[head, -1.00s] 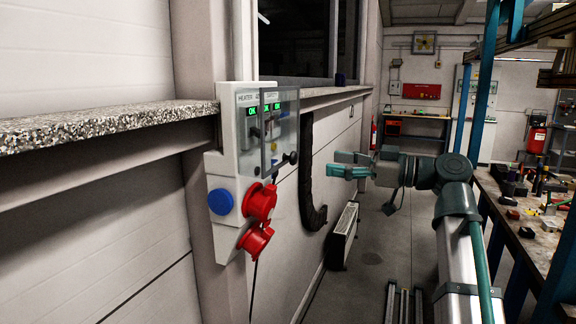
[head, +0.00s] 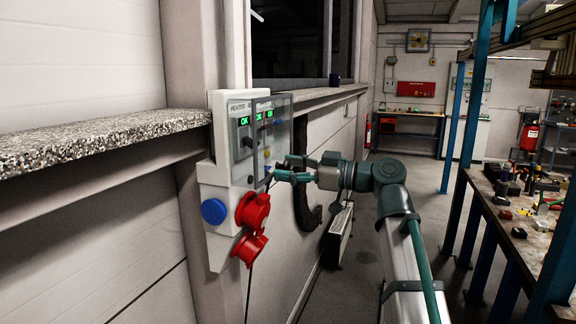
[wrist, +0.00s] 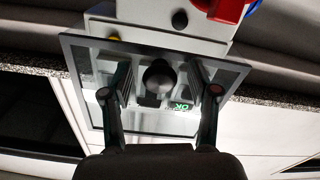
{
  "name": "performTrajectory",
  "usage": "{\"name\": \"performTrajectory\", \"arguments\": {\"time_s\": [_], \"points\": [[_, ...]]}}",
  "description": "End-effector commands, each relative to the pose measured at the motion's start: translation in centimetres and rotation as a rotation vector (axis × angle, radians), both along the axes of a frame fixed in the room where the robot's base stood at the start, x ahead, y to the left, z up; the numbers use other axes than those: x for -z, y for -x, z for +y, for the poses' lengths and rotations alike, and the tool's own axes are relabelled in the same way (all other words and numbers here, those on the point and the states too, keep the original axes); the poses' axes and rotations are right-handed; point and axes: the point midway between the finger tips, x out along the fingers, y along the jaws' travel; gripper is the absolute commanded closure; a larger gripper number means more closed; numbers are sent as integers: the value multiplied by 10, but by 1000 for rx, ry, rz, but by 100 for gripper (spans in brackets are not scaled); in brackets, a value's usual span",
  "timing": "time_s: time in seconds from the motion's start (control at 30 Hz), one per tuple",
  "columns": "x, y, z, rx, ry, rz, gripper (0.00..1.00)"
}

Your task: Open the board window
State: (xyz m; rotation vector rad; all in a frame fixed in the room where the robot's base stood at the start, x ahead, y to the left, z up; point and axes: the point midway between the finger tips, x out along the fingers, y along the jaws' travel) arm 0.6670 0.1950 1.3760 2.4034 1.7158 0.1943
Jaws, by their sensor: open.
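The board (head: 224,185) is a pale wall box with green "OK" displays. Its window (head: 264,128) is a clear, dark-framed pane in front of the right-hand displays; I cannot tell whether it sits flush. In the wrist view, the window (wrist: 225,76) appears upside down, with a black round knob (wrist: 158,76) near its middle. My gripper (head: 277,176) is at the window's lower right in the head view. In the wrist view, my gripper (wrist: 158,88) is open, one finger on each side of the knob, with visible gaps. The knob is mostly hidden in the head view.
Red sockets (head: 252,210) and a blue socket cover (head: 214,211) sit low on the board. A stone sill (head: 100,140) runs left of it. A black curved hose (head: 304,205) and a radiator (head: 337,237) are behind my gripper. A cluttered workbench (head: 490,205) stands right.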

Motion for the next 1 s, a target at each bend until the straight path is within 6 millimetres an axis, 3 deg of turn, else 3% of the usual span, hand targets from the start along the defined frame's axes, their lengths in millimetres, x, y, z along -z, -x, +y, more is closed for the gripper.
{"name": "performTrajectory", "arguments": {"time_s": [0.33,0.7,1.0], "points": [[1,-1,3,0,1,0,40],[1,-1,3,0,1,0,100],[0,-1,4,-2,4,1,100]]}}
